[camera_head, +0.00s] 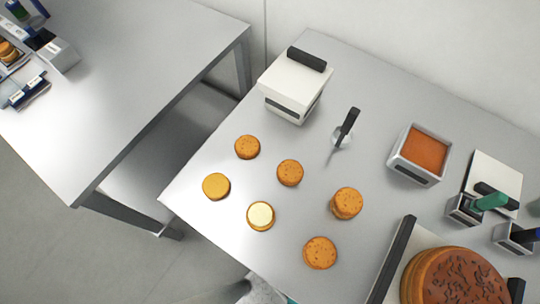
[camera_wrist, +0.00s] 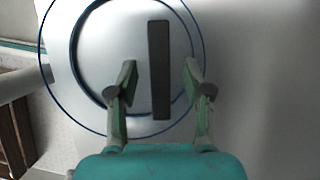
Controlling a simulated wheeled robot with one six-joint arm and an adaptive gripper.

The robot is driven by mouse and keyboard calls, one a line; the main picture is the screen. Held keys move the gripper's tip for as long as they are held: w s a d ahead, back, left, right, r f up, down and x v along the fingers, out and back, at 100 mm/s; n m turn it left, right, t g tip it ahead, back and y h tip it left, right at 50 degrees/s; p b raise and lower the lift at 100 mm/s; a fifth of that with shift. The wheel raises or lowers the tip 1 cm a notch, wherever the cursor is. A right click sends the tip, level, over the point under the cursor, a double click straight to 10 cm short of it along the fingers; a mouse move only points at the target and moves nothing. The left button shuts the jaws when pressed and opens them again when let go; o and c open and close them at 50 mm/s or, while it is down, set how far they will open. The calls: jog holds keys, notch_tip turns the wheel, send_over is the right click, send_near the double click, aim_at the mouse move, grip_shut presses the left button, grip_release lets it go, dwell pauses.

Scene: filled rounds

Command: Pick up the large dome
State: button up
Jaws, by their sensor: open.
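The large dome (camera_wrist: 95,75) shows from above in the wrist view as a pale round cover with blue rings and a dark bar handle (camera_wrist: 159,70) on top. My gripper (camera_wrist: 160,70) is open over it, with one finger on each side of the handle. There are gaps between the fingers and the handle; how far the tips stand above the dome is unclear. I cannot make out the dome in the head view.
The grey table in the head view (camera_head: 205,185) holds several small round cakes (camera_head: 289,173), a lidded white box (camera_head: 295,85), a tub of orange filling (camera_head: 425,147) and a large brown cake (camera_head: 455,278). Another table (camera_head: 130,75) is at left.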

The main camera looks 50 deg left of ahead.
grip_shut()
jog(key=shift+d, duration=0.1)
dwell(0.3)
